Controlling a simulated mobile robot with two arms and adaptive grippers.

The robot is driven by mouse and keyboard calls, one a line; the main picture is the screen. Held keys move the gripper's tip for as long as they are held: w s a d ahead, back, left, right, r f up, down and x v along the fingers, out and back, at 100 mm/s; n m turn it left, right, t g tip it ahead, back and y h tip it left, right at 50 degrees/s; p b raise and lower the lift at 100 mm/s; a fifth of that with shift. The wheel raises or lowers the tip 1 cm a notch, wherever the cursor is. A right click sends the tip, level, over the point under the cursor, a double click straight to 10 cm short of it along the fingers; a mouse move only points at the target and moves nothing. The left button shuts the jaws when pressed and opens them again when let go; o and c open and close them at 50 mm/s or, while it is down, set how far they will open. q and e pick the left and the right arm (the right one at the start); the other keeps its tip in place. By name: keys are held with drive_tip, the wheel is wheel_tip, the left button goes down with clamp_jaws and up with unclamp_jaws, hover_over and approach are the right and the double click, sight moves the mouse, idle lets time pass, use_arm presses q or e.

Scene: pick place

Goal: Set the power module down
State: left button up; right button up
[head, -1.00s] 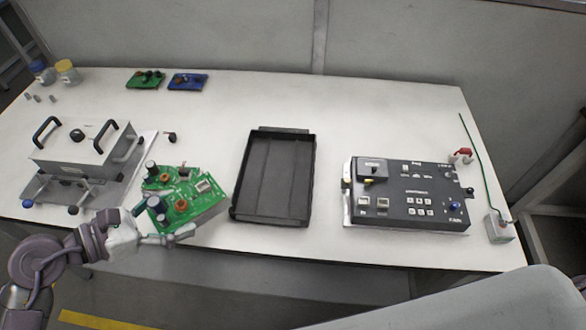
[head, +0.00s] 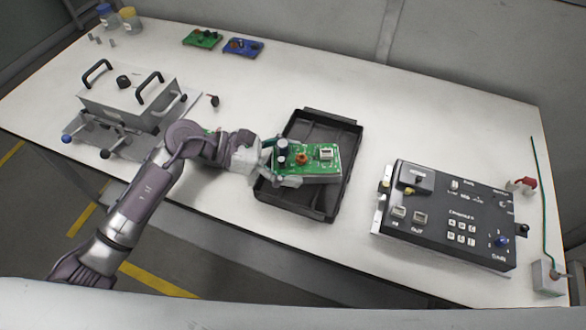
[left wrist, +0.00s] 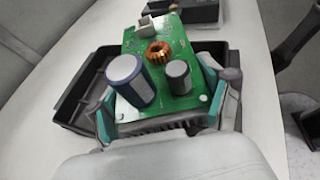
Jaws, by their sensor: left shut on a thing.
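The power module is a green circuit board (head: 311,159) on a pale block-like base, with dark capacitors, a copper coil and a white connector. My left gripper (head: 272,163) is shut on the power module and holds it level over the black tray (head: 329,203). In the left wrist view the module (left wrist: 186,56) sits between the two teal-padded fingers (left wrist: 165,105), with the tray (left wrist: 78,103) behind and below it. Part of the tray's floor is hidden by the module. I cannot tell whether the module touches the tray. My right gripper is not in view.
A black control box (head: 447,217) stands right of the tray. A silver fixture with black handles (head: 127,96) stands at the left. Small green (head: 202,39) and blue boards (head: 243,47) lie at the back. The table (head: 330,70) is clear behind the tray.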

use_arm(q)
drive_tip(key=shift+w+f, duration=0.1)
drive_tip(key=shift+w, duration=0.15)
drive_tip(key=shift+d+f, duration=0.1)
drive_tip(key=shift+f, duration=0.25)
wheel_tip(320, 180, down, 3)
drive_tip(key=shift+f, duration=0.45)
drive_tip(key=o, duration=1.1)
drive_tip(key=shift+o, duration=0.2)
drive_tip(key=shift+r, duration=0.1)
